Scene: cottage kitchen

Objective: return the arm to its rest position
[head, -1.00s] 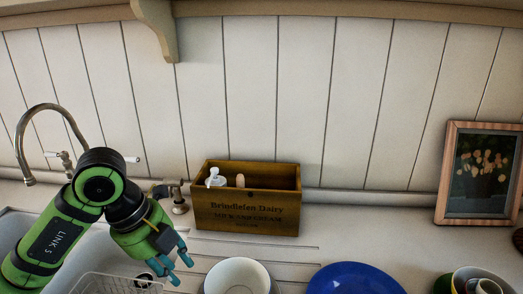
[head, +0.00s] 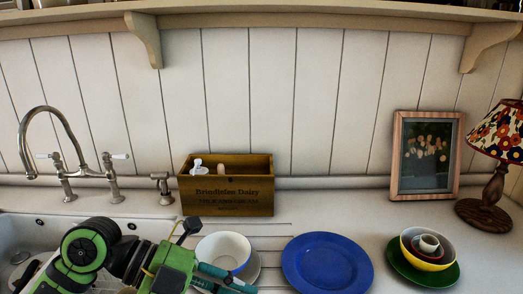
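My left arm, green and black, comes in low at the left of the head view, over the sink and its right edge. My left gripper (head: 226,278) has teal fingers that point right, in front of the white bowl (head: 223,250). The fingers are partly cut off by the lower picture edge, and I cannot tell whether they are open or touch the bowl. My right gripper is not in view.
A wooden dairy box (head: 226,194) stands against the wall. A blue plate (head: 327,264) lies right of the bowl. Stacked bowls (head: 428,249) sit on a green plate (head: 403,263). A framed picture (head: 425,156), a lamp (head: 490,190) and a tap (head: 50,125) stand behind.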

